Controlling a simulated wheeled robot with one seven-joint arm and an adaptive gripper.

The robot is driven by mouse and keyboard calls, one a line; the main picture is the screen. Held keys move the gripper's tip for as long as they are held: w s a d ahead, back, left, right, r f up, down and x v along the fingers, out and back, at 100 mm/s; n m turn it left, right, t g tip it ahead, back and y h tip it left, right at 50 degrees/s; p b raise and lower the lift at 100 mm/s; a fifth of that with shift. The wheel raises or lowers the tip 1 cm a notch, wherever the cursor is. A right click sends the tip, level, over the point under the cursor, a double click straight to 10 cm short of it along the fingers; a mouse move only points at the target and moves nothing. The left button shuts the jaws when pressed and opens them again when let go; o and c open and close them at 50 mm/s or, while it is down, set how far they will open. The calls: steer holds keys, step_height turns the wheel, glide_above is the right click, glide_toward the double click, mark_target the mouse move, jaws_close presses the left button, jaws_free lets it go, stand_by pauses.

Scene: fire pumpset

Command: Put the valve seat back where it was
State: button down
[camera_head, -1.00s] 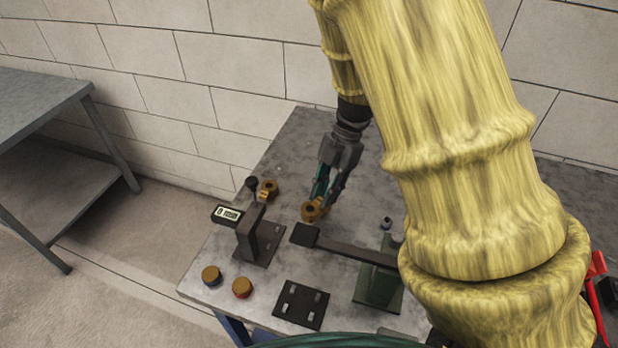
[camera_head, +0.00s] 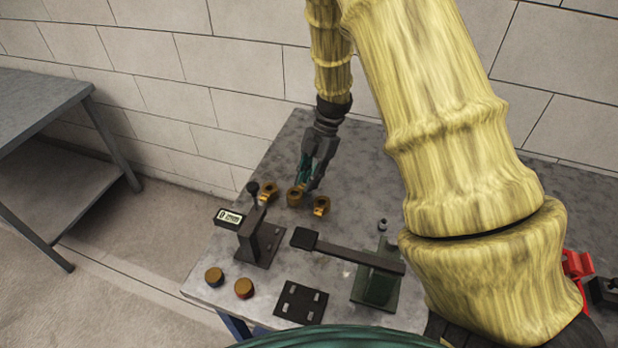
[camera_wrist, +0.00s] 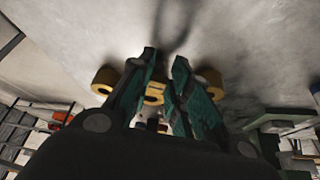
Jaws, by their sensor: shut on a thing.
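My gripper (camera_head: 303,186) points down over the table and is shut on a brass ring-shaped piece, which I take to be the valve seat (camera_head: 295,198). In the wrist view the valve seat (camera_wrist: 153,92) shows between the two green-padded fingers. Two similar brass pieces flank it: a left one (camera_head: 268,190) and a right one (camera_head: 321,205). They also show in the wrist view, left (camera_wrist: 104,79) and right (camera_wrist: 211,82) of the fingers. I cannot tell whether the held piece touches the table top.
The grey table (camera_head: 235,325) also bears a dark upright stand with a small display (camera_head: 229,217), a long dark lever on a green base (camera_head: 375,290), a slotted black plate (camera_head: 300,302) and two round brass-topped knobs (camera_head: 214,277) at the front left. The wall lies behind.

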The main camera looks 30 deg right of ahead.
steer(key=shift+f, duration=0.25)
steer(key=c, duration=1.3)
jaws_free()
steer(key=shift+f, duration=0.15)
steer(key=b+v, duration=0.2)
steer(key=v, duration=1)
